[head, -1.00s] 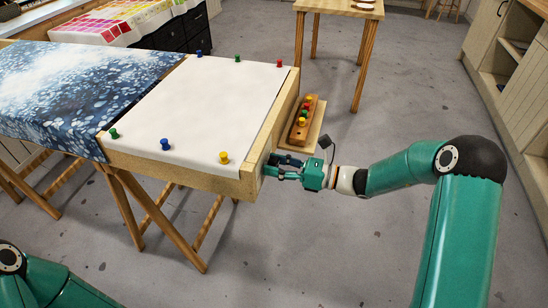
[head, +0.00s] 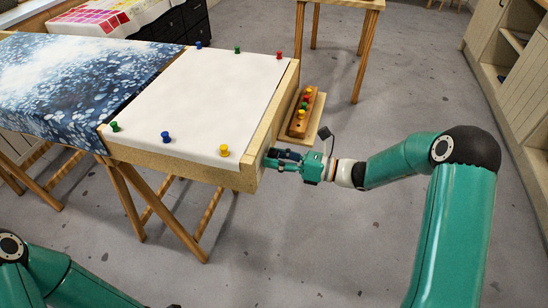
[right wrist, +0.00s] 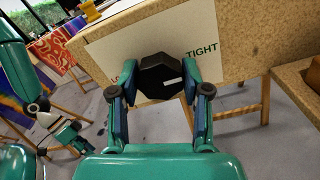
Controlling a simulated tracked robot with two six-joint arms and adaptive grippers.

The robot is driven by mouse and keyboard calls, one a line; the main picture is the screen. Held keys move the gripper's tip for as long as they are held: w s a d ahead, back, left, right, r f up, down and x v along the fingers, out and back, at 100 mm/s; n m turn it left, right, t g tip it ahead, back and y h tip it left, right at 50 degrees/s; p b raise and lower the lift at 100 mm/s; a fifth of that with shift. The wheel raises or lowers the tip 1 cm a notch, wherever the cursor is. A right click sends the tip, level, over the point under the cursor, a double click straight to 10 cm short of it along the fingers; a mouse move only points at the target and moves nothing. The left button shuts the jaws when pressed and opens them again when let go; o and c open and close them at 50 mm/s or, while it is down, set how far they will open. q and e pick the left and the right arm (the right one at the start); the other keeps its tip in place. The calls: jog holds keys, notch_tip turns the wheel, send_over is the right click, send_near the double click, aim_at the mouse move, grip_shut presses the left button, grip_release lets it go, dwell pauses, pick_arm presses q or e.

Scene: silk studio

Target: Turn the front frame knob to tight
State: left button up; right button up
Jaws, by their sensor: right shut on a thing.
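The front frame knob (right wrist: 158,72) is a black faceted knob with a white mark on its face. It sits on a pale plate (right wrist: 205,40) on the end of the wooden frame. The plate reads TIGHT at the right; another red word at the left is mostly hidden by a finger. My right gripper (right wrist: 160,82) is shut on the knob, one finger on each side. In the head view my right gripper (head: 270,158) is at the frame's near right corner, and the knob is hidden. My left gripper (right wrist: 68,135) is small in the right wrist view, its jaws unclear.
The frame holds white cloth (head: 205,100) with several coloured pins, including a yellow pin (head: 224,150) near my right gripper. Blue patterned fabric (head: 80,80) lies at the left. A wooden pin holder (head: 298,128) stands beyond my right gripper. Grey floor is free in front.

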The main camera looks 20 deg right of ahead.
jog(key=shift+w+d+r, duration=0.2)
jog(key=shift+d, duration=0.05)
dwell(0.5)
jog(key=o, duration=1)
jog(key=shift+o, duration=0.7)
jog(key=shift+s+a+f, duration=0.1)
jog(key=v, duration=1.2)
